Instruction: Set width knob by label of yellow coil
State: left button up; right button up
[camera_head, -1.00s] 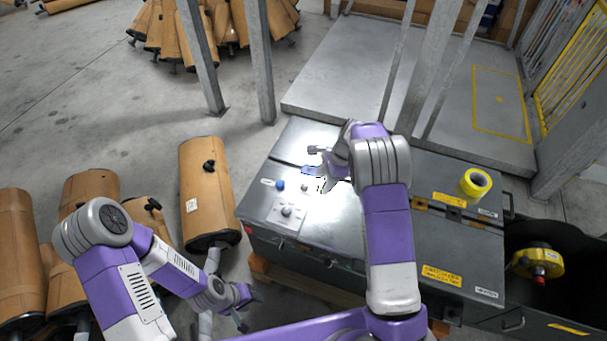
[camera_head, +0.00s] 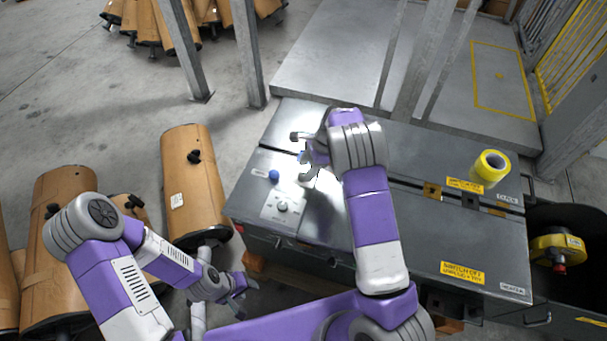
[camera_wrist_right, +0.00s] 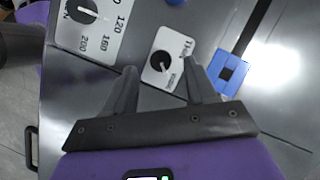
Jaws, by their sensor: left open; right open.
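The yellow coil (camera_head: 491,168) sits on the right part of the grey machine top. A small white label (camera_head: 507,199) is near it, too small to read. In the right wrist view a small black knob (camera_wrist_right: 163,61) sits on a white plate, its lettering partly readable, apparently "THIN" at one end. My right gripper (camera_wrist_right: 161,64) is open, its fingers either side of the knob in the picture; contact cannot be told. In the head view my right gripper (camera_head: 304,156) is over the machine's left part and hides that knob. My left gripper (camera_head: 238,290) is open and empty, low beside the machine.
A larger dial (camera_head: 282,207), numbered 120, 160 and 200 in the wrist view, and a blue button (camera_head: 273,175) are close by. A blue square piece (camera_wrist_right: 229,70) lies right of the knob.

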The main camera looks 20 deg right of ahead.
aim_at(302, 176)
jog(key=shift+b+x, duration=0.3)
jog(key=shift+x, duration=1.3)
jog(key=shift+c, duration=0.5)
jog(key=c, duration=1)
